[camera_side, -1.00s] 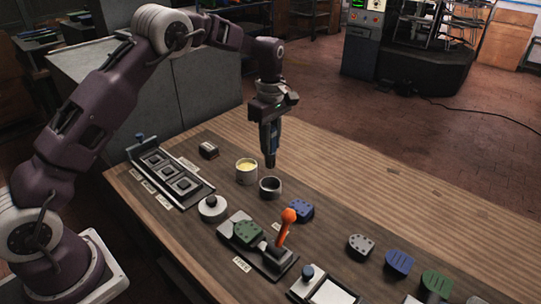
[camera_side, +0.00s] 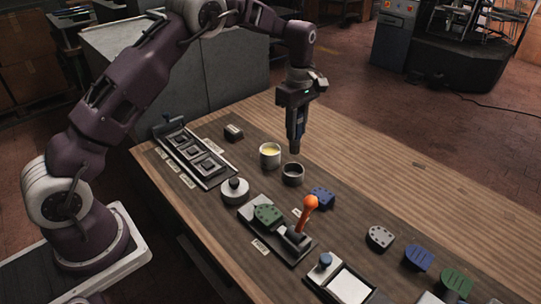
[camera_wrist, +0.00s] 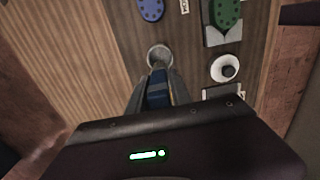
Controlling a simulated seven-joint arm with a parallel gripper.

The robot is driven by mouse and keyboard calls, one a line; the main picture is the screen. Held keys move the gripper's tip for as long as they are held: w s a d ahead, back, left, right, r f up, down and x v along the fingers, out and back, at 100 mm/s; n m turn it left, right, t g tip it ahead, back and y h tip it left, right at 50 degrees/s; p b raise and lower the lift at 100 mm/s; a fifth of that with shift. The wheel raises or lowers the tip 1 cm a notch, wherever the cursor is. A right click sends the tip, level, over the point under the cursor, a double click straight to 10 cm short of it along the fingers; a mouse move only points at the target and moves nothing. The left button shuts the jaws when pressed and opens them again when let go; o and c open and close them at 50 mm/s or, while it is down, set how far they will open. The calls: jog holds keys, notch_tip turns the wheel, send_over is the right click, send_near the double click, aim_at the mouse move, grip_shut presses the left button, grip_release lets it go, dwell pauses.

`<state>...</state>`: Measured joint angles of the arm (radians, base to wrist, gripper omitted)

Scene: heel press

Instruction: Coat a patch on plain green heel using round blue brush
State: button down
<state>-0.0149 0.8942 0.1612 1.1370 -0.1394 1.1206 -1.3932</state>
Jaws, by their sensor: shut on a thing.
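My gripper (camera_side: 297,102) points down and is shut on the blue brush (camera_side: 296,132), which hangs upright with its dark tip just above the dark open cup (camera_side: 292,175). The wrist view shows the brush (camera_wrist: 158,92) between my fingers, with the cup rim (camera_wrist: 160,53) beyond it. A green heel (camera_side: 268,214) sits in the press fixture and shows dark holes on top; it also shows in the wrist view (camera_wrist: 227,12). Another green heel (camera_side: 457,281), with slots on top, lies at the lower right. The brush tip is hard to make out.
A cup with yellow contents (camera_side: 270,153) stands beside the dark cup. An orange-knobbed lever (camera_side: 310,203) rises by the fixture, with a blue heel (camera_side: 322,196) behind it. A white knobbed lid (camera_side: 235,189) is left of it. Grey (camera_side: 380,237) and blue (camera_side: 419,257) heels lie right.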

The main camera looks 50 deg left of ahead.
dwell(0.4)
jog(key=a+y, duration=0.4)
jog(key=a, duration=0.3)
jog(key=shift+d+f+x, duration=0.1)
jog(key=shift+d+x, duration=0.1)
jog(key=shift+x, duration=0.65)
jog(key=shift+d+f+x, duration=0.1)
jog(key=shift+d+x, duration=0.1)
jog(key=shift+x, duration=0.7)
jog(key=shift+d+x, duration=0.2)
jog(key=shift+x, duration=0.65)
jog(key=shift+f, duration=0.55)
notch_tip(320, 180, up, 7)
dwell(0.5)
